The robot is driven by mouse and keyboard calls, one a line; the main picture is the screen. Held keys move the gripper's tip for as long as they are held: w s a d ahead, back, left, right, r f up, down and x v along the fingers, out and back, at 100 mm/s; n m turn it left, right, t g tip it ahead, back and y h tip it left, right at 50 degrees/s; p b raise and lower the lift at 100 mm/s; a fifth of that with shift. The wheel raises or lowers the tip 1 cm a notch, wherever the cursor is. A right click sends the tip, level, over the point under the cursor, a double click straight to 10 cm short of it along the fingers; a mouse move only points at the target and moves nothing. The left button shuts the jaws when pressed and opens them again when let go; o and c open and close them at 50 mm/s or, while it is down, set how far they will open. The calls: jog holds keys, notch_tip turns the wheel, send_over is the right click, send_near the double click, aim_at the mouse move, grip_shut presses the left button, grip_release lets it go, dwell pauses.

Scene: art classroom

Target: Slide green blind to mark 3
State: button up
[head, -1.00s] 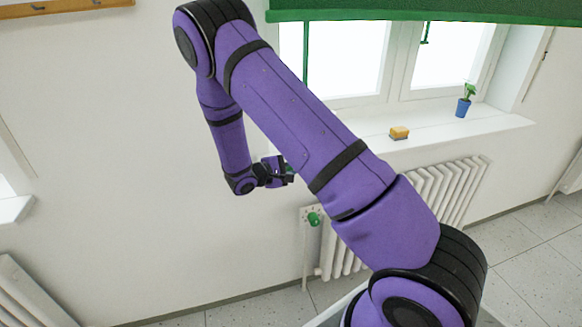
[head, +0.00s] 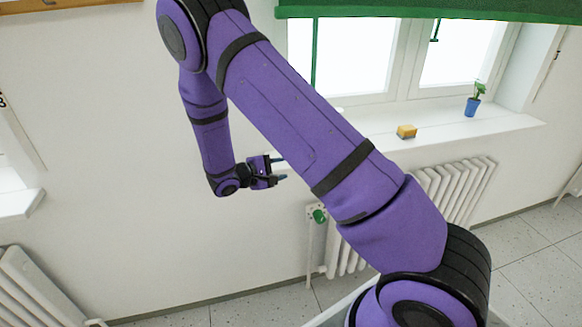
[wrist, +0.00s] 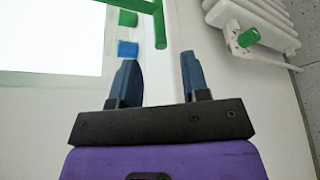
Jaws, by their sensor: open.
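The green blind (head: 430,10) spans the top of the window in the head view, with only its lower part in frame. A narrow green strip (head: 314,55) hangs below its left end, and a small green T-shaped pull (head: 435,30) hangs further right. My gripper (head: 281,170) is open and empty, in front of the wall left of and below the window. In the wrist view my gripper (wrist: 158,75) points towards a green T-shaped bar (wrist: 160,25), which lies beyond the fingertips and is not between them. A dark figure (head: 3,102), cut off by the left edge, is too small to read surely.
A radiator (head: 455,190) with a green valve knob (head: 319,215) stands below the window. A yellow sponge (head: 406,131) and a blue plant pot (head: 472,106) are on the sill (head: 500,128). Blue (wrist: 127,48) and green (wrist: 127,18) patches show near the bar.

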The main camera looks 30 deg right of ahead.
jog(key=shift+v, duration=1.85)
